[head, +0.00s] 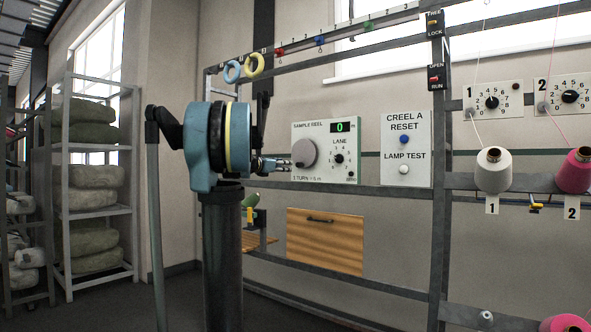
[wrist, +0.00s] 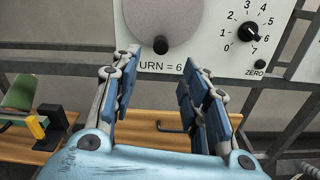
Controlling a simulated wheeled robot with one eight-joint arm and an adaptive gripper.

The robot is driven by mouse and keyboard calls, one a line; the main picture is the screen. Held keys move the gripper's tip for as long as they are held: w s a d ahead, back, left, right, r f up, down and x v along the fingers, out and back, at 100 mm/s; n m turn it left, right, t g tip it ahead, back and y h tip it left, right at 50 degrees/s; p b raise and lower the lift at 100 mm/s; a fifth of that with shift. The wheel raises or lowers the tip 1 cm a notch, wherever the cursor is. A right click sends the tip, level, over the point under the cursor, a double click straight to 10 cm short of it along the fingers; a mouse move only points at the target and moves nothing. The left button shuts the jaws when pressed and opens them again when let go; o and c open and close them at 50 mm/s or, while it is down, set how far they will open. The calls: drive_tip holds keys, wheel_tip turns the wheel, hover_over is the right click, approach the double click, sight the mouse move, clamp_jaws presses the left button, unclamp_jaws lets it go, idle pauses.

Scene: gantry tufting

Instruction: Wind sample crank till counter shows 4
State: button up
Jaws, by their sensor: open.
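The sample reel panel (head: 346,172) is white and carries a grey round crank disc (head: 304,153) at its left. The disc also shows in the wrist view (wrist: 163,20), with a small dark knob (wrist: 160,45) at its lower edge. The counter (head: 343,127) above right of the disc shows a green 0. My gripper (head: 283,164) is just left of the panel, in front of the crank's lower part. In the wrist view my gripper (wrist: 162,75) is open and empty, its blue fingers spread on both sides below the knob.
A black lane dial (wrist: 250,32) sits right of the crank. The Creel A panel (head: 405,160) with blue and white buttons stands farther right. Below is a wooden drawer (head: 325,240) with a dark handle. Grey rails (head: 400,190) cross the frame. Yarn cones (head: 493,170) stand at right.

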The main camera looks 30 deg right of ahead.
sight(297, 165)
drive_tip(key=x, duration=1.1)
drive_tip(key=shift+d, duration=0.15)
clamp_jaws()
